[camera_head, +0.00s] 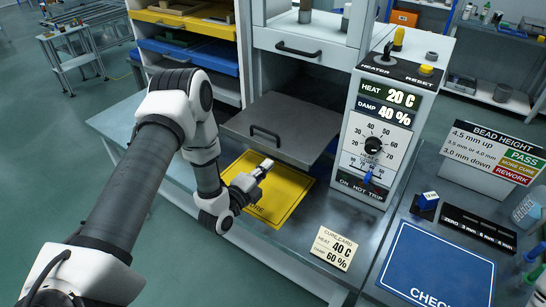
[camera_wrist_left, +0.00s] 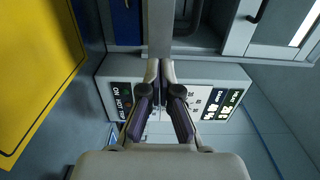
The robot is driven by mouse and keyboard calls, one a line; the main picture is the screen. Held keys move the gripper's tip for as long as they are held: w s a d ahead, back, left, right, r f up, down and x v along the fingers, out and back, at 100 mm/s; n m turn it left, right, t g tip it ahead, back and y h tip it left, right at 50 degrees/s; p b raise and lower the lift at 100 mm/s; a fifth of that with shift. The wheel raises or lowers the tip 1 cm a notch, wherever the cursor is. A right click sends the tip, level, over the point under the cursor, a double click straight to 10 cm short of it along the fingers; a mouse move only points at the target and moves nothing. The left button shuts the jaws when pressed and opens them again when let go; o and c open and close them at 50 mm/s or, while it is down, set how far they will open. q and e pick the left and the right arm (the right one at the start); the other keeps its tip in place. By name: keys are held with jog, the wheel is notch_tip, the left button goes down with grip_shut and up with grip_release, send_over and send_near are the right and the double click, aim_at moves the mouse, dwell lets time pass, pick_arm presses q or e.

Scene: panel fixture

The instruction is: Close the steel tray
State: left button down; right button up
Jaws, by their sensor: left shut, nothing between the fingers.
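The steel tray (camera_head: 285,115) is a flat grey slab pulled out from the white cabinet, sticking out over the bench. Its dark bar handle (camera_head: 265,133) is on the front edge. My left gripper (camera_head: 266,165) is shut and empty, close in front of the tray's front edge and above the yellow mat (camera_head: 283,192). No contact with the tray or handle can be made out. In the left wrist view the two fingertips (camera_wrist_left: 160,68) are together with nothing held. My right gripper is not in view.
The heater panel (camera_head: 378,130) with dial and switches stands just right of the tray. A closed drawer (camera_head: 299,47) is above it. A cure card (camera_head: 332,248) and blue check mat (camera_head: 437,270) lie on the bench. A rack with blue and yellow trays (camera_head: 190,50) stands left.

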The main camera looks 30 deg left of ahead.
aim_at(278, 155)
pick_arm(q)
jog(key=w, duration=0.2)
jog(key=shift+w+d+r+p, duration=0.1)
jog(key=shift+w+p, duration=0.2)
jog(key=shift+p, duration=0.05)
jog(key=shift+w, duration=0.5)
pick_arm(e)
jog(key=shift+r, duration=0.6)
